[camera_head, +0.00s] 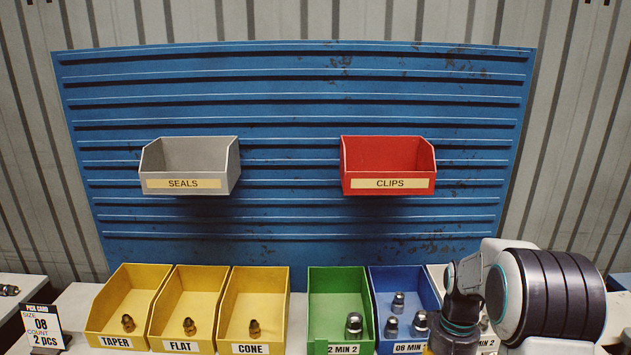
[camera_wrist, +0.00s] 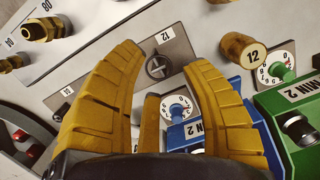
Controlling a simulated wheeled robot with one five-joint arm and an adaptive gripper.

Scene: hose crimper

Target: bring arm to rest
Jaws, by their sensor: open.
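My gripper (camera_wrist: 163,58) shows in the wrist view with its yellow ribbed fingers apart and nothing between them. It hangs over a light panel; a grey plate (camera_wrist: 178,45) marked 12, with a round slotted fitting, shows between and beyond the fingertips. In the head view my arm is folded at the lower right, in front of the blue bin (camera_head: 415,283). The fingers are not visible there.
Yellow bins TAPER (camera_head: 113,325), FLAT (camera_head: 180,322) and CONE (camera_head: 252,318) and a green bin (camera_head: 337,281) stand in a row, each holding fittings. A brass knob (camera_wrist: 241,47) marked 12 is close to the right finger. SEALS (camera_head: 190,180) and CLIPS (camera_head: 388,183) bins hang behind.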

